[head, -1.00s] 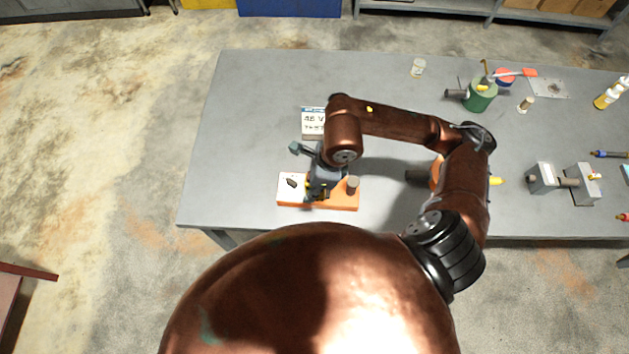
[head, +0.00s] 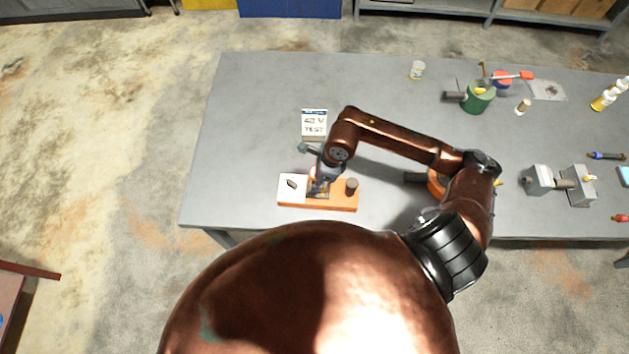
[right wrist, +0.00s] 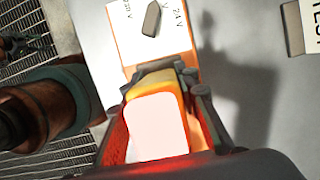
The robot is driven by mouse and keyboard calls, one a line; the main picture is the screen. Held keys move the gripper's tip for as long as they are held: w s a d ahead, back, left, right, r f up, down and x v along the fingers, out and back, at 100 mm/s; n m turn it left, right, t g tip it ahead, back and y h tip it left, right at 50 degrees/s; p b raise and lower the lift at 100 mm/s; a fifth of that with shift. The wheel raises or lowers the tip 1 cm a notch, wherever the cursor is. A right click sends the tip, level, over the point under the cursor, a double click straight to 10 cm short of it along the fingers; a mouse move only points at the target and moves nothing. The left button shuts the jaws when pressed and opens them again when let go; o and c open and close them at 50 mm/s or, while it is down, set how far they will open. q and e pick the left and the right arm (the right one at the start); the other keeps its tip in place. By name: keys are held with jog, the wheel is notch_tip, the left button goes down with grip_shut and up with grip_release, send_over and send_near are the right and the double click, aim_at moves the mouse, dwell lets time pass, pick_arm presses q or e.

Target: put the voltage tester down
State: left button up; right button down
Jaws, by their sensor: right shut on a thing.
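The voltage tester (head: 332,207) looks like a flat orange unit near the table's front left. One end has a white face with a dark pointer, the other a dark upright cylinder. It lies level; I cannot tell whether it touches the table. My right gripper (head: 319,185) is above its middle, shut on a raised part. In the right wrist view the gripper (right wrist: 165,95) holds a yellow-edged block with a bright pale near face. Beyond it is the tester's white face (right wrist: 119,38), marked 24 V. My left gripper is not identifiable in these views.
A white test sign (head: 313,123) stands just behind the tester. The grey table (head: 250,110) is clear to the left. An orange object (head: 436,182) is partly behind my arm. A green container (head: 478,98) and a grey fixture (head: 541,180) are farther right.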

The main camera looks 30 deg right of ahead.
jog(key=c, duration=1.5)
grip_release()
jog(key=shift+r, duration=0.1)
jog(key=b+v, duration=0.1)
jog(key=v, duration=1.1)
jog(key=shift+b, duration=0.3)
